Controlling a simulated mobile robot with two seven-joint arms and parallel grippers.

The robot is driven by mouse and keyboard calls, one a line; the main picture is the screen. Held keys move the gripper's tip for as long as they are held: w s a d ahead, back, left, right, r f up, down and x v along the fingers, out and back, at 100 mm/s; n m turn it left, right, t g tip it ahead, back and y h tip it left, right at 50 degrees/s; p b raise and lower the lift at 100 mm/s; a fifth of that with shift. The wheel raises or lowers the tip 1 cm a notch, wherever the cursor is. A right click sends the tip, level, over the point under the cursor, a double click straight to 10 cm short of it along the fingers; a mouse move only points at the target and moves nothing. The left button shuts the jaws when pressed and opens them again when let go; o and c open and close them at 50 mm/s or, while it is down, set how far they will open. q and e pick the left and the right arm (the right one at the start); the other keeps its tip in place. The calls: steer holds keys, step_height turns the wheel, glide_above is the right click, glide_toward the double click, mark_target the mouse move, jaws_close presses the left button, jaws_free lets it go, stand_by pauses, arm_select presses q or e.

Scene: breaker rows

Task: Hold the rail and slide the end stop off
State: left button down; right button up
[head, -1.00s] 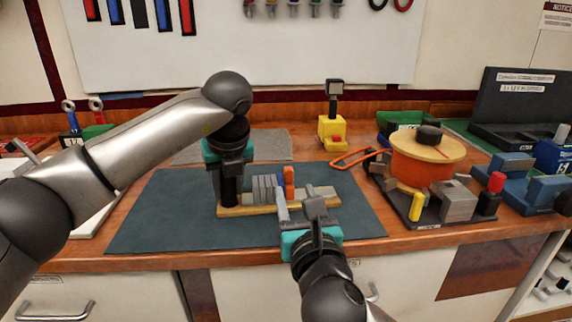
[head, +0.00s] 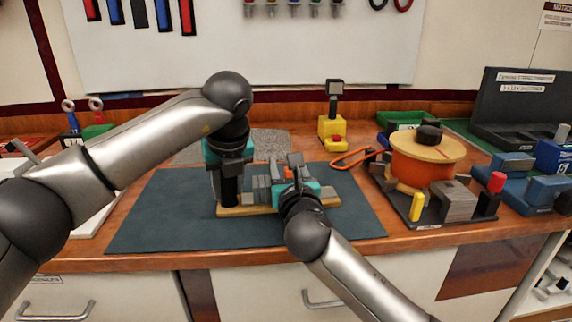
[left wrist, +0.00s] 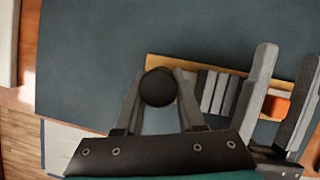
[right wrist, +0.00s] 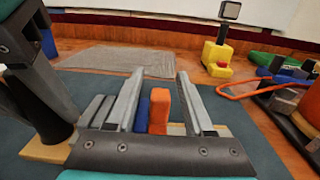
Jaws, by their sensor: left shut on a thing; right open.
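The rail assembly lies on a wooden base (head: 250,211), with a black round post (left wrist: 158,87) at its left end. My left gripper (head: 228,178) is shut on this post. Several grey modules (left wrist: 215,92) sit side by side on the rail, then a blue module (right wrist: 140,113) and an orange block (right wrist: 159,110), apparently the end stop. My right gripper (right wrist: 158,88) is open, with its fingers on either side of the orange and blue pieces; a gap shows right of the orange block. In the head view my right gripper (head: 285,168) hides most of these pieces.
The dark mat (head: 160,215) is clear around the base. A yellow device (head: 332,130) and an orange-handled tool (head: 352,158) lie behind right. An orange spool (head: 415,168) on a block fixture stands at right. A grey mat (head: 270,142) lies behind.

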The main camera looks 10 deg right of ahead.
steer(key=shift+w, duration=0.15)
jaws_close()
stand_by(0.4)
stand_by(1.0)
